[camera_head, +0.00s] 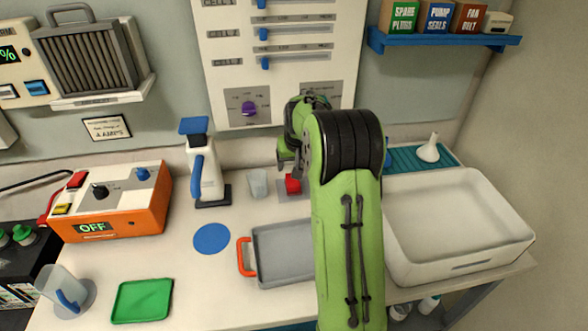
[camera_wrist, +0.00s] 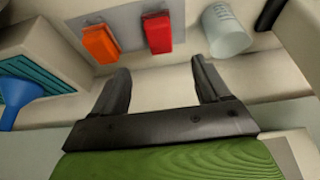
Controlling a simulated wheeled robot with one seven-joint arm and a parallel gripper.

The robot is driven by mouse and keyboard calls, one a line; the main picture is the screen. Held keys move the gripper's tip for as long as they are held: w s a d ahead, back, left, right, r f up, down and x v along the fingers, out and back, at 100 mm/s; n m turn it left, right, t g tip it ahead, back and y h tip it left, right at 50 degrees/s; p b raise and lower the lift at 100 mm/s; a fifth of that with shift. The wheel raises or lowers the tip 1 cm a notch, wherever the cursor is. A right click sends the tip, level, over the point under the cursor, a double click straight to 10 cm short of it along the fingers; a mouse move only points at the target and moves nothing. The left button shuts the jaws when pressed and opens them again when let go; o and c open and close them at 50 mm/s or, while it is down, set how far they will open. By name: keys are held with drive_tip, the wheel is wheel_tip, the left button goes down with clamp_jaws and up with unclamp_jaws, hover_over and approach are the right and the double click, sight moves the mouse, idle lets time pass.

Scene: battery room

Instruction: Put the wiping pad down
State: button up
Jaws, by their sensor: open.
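My gripper (camera_wrist: 158,70) is open, with nothing between its fingers in the wrist view. In the head view its dark fingers (camera_head: 284,158) show just left of my green arm, above the back of the bench. A red block (camera_wrist: 158,33) and an orange block (camera_wrist: 100,44) sit side by side on a grey plate (camera_wrist: 128,26) beyond the fingertips, apart from them. The red block also shows in the head view (camera_head: 293,184). I cannot tell for certain which thing is the wiping pad. A flat green square (camera_head: 142,300) lies at the bench's front left.
A clear beaker (camera_head: 258,183) stands left of the red block. A blue disc (camera_head: 212,238) and a grey tray with an orange handle (camera_head: 280,262) lie in front. A white basin (camera_head: 462,266) is at right, an orange-sided control box (camera_head: 110,205) at left.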

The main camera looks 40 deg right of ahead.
drive_tip(key=s+a+r+n, duration=0.3)
drive_tip(key=s+a+r, duration=0.9)
drive_tip(key=a, duration=0.3)
drive_tip(key=s+a+n+y, duration=0.1)
drive_tip(key=s+a, duration=0.3)
drive_tip(key=s, duration=0.5)
drive_tip(key=s+a+f+n+t+y, duration=0.1)
drive_tip(key=s+a, duration=0.3)
drive_tip(key=s, duration=0.5)
drive_tip(key=shift+a+p, duration=0.15)
drive_tip(key=shift+p, duration=0.25)
